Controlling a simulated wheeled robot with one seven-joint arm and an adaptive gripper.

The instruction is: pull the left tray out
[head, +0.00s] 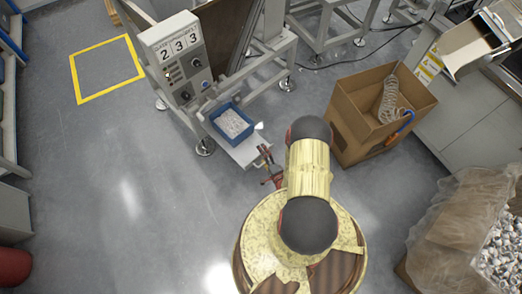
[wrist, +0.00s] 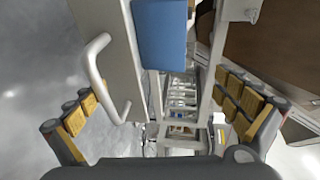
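A pale tray (head: 243,151) sticks out from the machine's lower end in the head view. A blue bin (head: 233,122) with white contents stands on it. In the wrist view the tray's pale front panel (wrist: 111,22) carries a bar handle (wrist: 103,78), with the blue bin (wrist: 163,35) behind. My gripper (head: 266,166) is beside the tray's outer end in the head view. In the wrist view my gripper (wrist: 160,100) has its fingers wide apart. The handle is in the left part of the gap, near the left finger; I cannot tell whether they touch.
A control panel (head: 176,60) reading 233 stands above and left of the tray. A cardboard box (head: 355,142) with a coiled hose stands to the right of my arm. A yellow floor square (head: 106,67) is at upper left. The grey floor (head: 120,200) left of me is clear.

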